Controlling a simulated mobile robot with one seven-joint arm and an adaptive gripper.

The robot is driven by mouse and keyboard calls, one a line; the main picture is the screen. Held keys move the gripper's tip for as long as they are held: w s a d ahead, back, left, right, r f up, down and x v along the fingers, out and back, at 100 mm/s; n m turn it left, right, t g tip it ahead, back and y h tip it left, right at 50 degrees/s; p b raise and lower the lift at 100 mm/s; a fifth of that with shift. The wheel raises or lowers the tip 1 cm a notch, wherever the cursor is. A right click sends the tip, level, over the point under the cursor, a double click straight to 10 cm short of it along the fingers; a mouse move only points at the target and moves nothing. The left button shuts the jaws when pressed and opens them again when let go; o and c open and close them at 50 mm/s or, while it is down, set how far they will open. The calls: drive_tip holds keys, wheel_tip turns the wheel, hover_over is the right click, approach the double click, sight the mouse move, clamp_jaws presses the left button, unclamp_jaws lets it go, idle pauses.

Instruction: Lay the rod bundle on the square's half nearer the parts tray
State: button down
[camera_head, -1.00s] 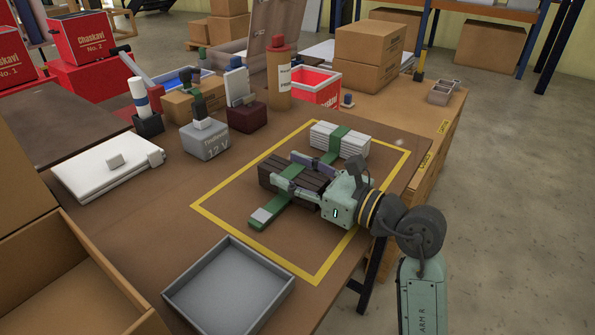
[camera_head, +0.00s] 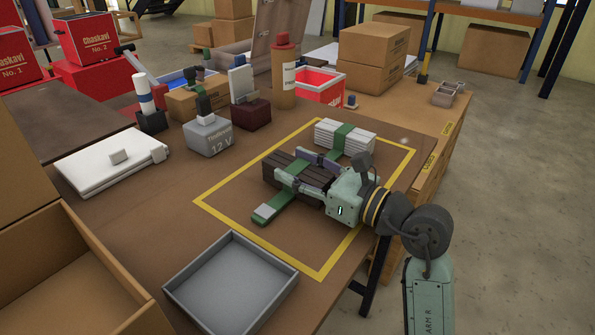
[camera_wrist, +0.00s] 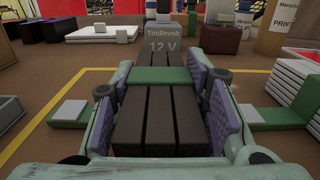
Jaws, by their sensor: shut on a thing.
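The bundle of dark brown rods (camera_head: 284,172) with a green strap lies near the middle of the yellow-outlined square (camera_head: 229,223) on the brown table. My gripper (camera_head: 301,168) reaches in from the right and is shut on its two long sides. In the wrist view the dark rods (camera_wrist: 158,125) run away from me between the purple pads of my gripper (camera_wrist: 165,80). Whether the bundle bears fully on the table is hard to tell. A shallow grey tray (camera_head: 232,240) stands at the square's front left, empty.
A white slat bundle (camera_head: 357,142) with a green band lies in the square's far right part. A grey 12 V block (camera_head: 207,138) stands beyond the far left edge. A small divided tray (camera_head: 447,94) sits at the back right.

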sight(328, 184)
drive_tip(key=shift+a+f, duration=0.15)
drive_tip(key=shift+f, duration=0.5)
drive_tip(key=c, duration=0.9)
unclamp_jaws()
drive_tip(key=shift+f, duration=0.15)
drive_tip(key=shift+c, duration=0.2)
drive_tip(key=shift+r+p, duration=0.6)
drive_tip(key=shift+p, duration=0.25)
drive_tip(key=shift+s+d, duration=0.15)
drive_tip(key=shift+d, duration=0.25)
drive_tip(key=b+v, duration=0.4)
drive_tip(key=v, duration=0.6)
drive_tip(key=shift+d+r, duration=0.15)
drive_tip(key=shift+d, duration=0.1)
drive_tip(key=shift+s+d+r, duration=0.15)
drive_tip(key=shift+s+d, duration=0.2)
